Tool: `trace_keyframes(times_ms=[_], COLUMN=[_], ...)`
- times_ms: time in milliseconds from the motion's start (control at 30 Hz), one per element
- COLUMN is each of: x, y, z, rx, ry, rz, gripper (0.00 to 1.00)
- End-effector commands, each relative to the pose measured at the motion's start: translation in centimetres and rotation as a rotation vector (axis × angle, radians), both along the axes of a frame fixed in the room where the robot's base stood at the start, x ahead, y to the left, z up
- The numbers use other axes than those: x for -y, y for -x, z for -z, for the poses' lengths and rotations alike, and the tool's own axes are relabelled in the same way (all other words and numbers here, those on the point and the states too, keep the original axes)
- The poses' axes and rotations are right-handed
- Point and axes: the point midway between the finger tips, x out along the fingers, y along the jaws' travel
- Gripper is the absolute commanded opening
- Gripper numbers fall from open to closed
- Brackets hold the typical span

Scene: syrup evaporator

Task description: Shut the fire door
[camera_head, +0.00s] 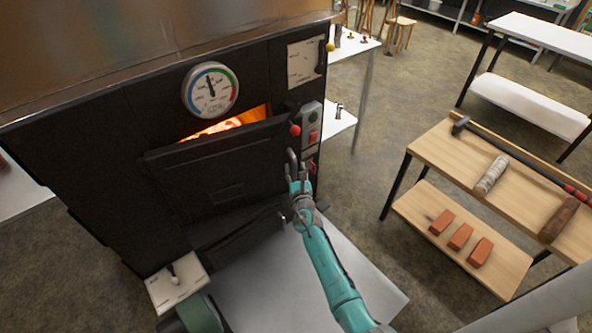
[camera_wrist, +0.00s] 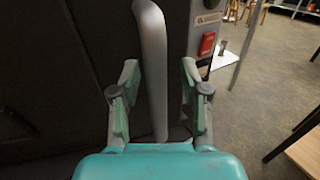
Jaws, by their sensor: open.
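The fire door (camera_head: 215,170) is a dark panel on the front of the black evaporator. It stands ajar, with orange fire (camera_head: 228,124) showing in the gap above its top edge. Its grey bar handle (camera_head: 291,163) is at the door's right side. My gripper (camera_head: 298,189) is at the handle. In the wrist view the handle (camera_wrist: 153,60) runs upright between the two fingers of my gripper (camera_wrist: 160,95). The fingers are open, with visible space on both sides of the bar. The door's latch side is partly hidden.
A round gauge (camera_head: 210,90) sits above the door. A grey control box (camera_head: 311,122) with red buttons and a red ball knob (camera_head: 295,130) are close to the handle. A wooden bench (camera_head: 445,150) with logs and bricks stands right. Open floor lies between.

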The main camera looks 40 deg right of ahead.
Motion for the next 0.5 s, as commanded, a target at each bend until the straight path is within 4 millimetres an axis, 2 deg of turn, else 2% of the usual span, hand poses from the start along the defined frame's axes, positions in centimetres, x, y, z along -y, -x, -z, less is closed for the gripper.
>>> trace_keyframes(times_ms=[167, 500], x=[-0.8, -3.3], y=[1.5, 7.0], z=[0.2, 0.2], rx=[-0.002, -0.002], ry=[-0.001, -0.002], rz=[-0.001, 0.000], gripper=[0.45, 0.45])
